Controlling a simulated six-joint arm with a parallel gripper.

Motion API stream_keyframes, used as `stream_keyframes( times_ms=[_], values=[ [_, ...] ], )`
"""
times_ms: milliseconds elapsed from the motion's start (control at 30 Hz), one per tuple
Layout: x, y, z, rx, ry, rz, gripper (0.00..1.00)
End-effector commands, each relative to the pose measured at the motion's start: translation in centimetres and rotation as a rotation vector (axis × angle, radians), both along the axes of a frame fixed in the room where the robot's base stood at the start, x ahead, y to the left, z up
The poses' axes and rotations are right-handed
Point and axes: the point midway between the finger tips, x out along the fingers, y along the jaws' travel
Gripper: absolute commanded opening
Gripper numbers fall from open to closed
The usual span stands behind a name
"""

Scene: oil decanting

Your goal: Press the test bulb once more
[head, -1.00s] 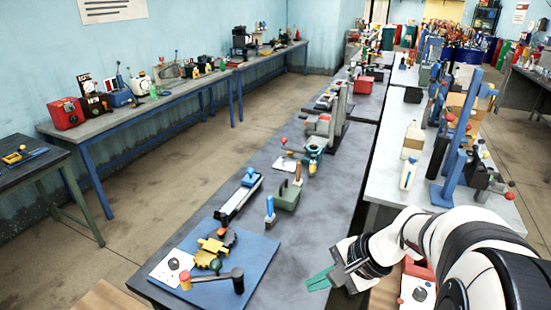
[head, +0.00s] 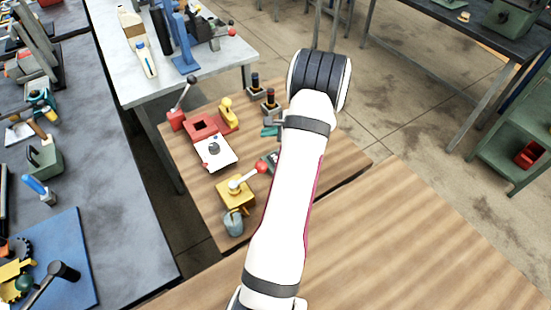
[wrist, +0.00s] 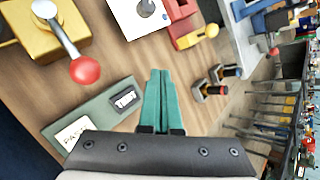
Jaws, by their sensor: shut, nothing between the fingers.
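My gripper (head: 268,131) has teal fingers, pressed together and empty. It is over the wooden bench, partly hidden by my arm. In the wrist view its fingertips (wrist: 160,75) point away, beside a grey-green panel (wrist: 92,110) with a dark-framed window (wrist: 124,99) and a pale label (wrist: 72,133). The panel also shows partly behind my arm in the head view (head: 267,158). A white plate with a round grey knob (head: 214,148) lies left of my gripper. I cannot tell for sure which thing is the test bulb.
A yellow block (head: 236,193) with a red-ball lever (head: 261,168) stands nearer, by a grey-blue can (head: 233,222). A red block (head: 203,125), a yellow-knobbed part (head: 229,112) and two dark-topped posts (head: 268,100) stand farther back. The wooden surface at right (head: 430,235) is clear.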

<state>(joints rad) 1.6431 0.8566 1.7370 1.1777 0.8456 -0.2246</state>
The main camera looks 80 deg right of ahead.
Motion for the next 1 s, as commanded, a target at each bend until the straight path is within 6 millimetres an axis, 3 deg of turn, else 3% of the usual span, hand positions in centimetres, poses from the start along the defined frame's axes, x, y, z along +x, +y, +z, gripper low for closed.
stream_keyframes(
  times_ms=[100, 233, 633, 1000],
  values=[
    [-2.3, -1.0, -1.2, 0.007, -0.006, -0.071, 0.00],
    [-3.4, -1.4, -1.7, 0.010, -0.007, -0.102, 0.00],
    [-3.4, -1.4, -2.2, 0.011, -0.007, -0.103, 0.00],
    [-3.4, -1.3, -7.4, 0.013, -0.006, -0.103, 0.00]
  ],
)
